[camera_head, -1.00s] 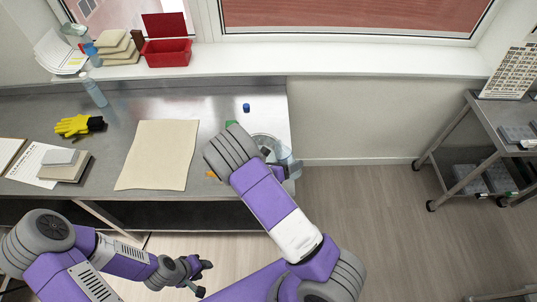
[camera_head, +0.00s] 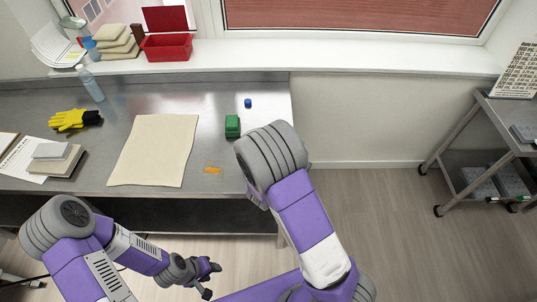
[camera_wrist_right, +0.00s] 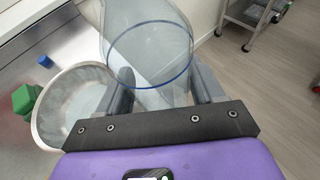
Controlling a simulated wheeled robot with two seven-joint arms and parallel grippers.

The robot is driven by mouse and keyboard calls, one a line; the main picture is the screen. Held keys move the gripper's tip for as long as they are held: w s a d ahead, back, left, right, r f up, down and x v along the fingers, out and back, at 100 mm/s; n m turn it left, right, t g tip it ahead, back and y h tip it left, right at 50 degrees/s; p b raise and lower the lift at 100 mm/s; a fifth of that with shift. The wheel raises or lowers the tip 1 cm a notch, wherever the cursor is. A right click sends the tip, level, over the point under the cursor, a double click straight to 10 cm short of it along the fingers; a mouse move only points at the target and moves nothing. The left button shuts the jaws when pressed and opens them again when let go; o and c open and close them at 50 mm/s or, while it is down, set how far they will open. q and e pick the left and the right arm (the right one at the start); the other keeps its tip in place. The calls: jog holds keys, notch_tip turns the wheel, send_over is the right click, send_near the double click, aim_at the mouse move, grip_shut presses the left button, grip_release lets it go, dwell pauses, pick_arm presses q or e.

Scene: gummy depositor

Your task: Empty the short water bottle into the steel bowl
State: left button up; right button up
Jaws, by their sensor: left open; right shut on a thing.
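The short water bottle (camera_wrist_right: 150,50), clear with a blue ring, is between the fingers of my right gripper (camera_wrist_right: 162,78) in the right wrist view. My right gripper is shut on it. The bottle is tilted. The steel bowl (camera_wrist_right: 45,127) is beside and partly behind the bottle, to its left; I cannot tell if the bottle's mouth is over it. I cannot make out any water flowing. In the head view, my right forearm hides the bowl, bottle and right gripper. My left gripper (camera_head: 211,280) is open and empty, in front of the table.
A small blue cap (camera_head: 248,103) and a green block (camera_head: 232,126) stand near the table's right end. An orange item (camera_head: 213,170) lies near the front edge. A beige mat (camera_head: 155,150), yellow gloves (camera_head: 72,120) and a taller bottle (camera_head: 91,84) are farther left.

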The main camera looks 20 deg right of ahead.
notch_tip(320, 180, up, 5)
jog(key=p, duration=0.4)
jog(key=s+a+b, duration=0.1)
jog(key=s+a, duration=0.1)
jog(key=s, duration=0.5)
jog(key=shift+s+a, duration=0.3)
jog(key=shift+a, duration=0.05)
